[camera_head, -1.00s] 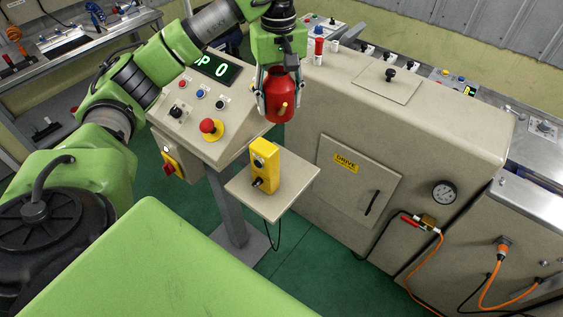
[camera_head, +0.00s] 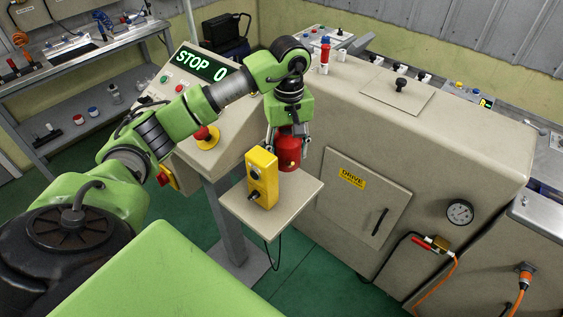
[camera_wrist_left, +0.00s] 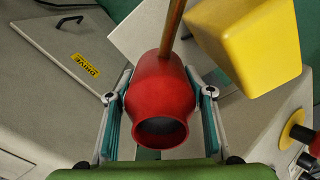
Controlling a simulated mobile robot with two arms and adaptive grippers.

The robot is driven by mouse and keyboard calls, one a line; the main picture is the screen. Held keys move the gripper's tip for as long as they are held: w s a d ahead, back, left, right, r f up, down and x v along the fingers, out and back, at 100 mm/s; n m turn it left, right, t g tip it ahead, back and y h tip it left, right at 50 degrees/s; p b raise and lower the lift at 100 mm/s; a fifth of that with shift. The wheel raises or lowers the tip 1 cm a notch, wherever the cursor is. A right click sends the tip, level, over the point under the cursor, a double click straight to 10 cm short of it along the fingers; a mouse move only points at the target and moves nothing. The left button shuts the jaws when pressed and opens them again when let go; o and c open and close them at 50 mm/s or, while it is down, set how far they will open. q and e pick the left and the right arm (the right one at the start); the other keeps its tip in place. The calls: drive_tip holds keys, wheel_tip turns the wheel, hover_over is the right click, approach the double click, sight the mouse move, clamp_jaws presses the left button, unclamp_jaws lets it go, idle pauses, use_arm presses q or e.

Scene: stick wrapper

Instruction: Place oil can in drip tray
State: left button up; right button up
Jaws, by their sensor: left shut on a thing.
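A red oil can (camera_head: 288,153) is held by my left gripper (camera_head: 288,140). The can hangs at the back part of a small beige shelf (camera_head: 293,192), beside a yellow control box (camera_head: 263,180). I cannot tell whether it touches the shelf. In the left wrist view the can (camera_wrist_left: 158,92) sits between the teal finger pads, its copper spout (camera_wrist_left: 172,32) pointing away and its dark round end facing the camera. The yellow box (camera_wrist_left: 248,45) is close to its right there. I cannot make out a drip tray for certain. My right gripper is not in view.
A control console (camera_head: 222,120) with a red stop button (camera_head: 207,136) stands left of the shelf. A large beige machine (camera_head: 420,140) with a door marked DRIVE stands to the right. A red-and-blue bottle (camera_head: 325,55) is on its top.

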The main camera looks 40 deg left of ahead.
use_arm(q)
wheel_tip(320, 180, down, 3)
drive_tip(key=shift+r+p, duration=0.1)
drive_tip(key=shift+p, duration=0.25)
wheel_tip(320, 180, down, 3)
drive_tip(key=shift+f+p, duration=0.1)
drive_tip(key=shift+p, duration=0.5)
drive_tip(key=shift+f, duration=0.2)
drive_tip(key=shift+f, duration=0.15)
drive_tip(key=shift+f+b, duration=0.1)
drive_tip(key=shift+b, duration=0.25)
drive_tip(key=o, duration=1.5)
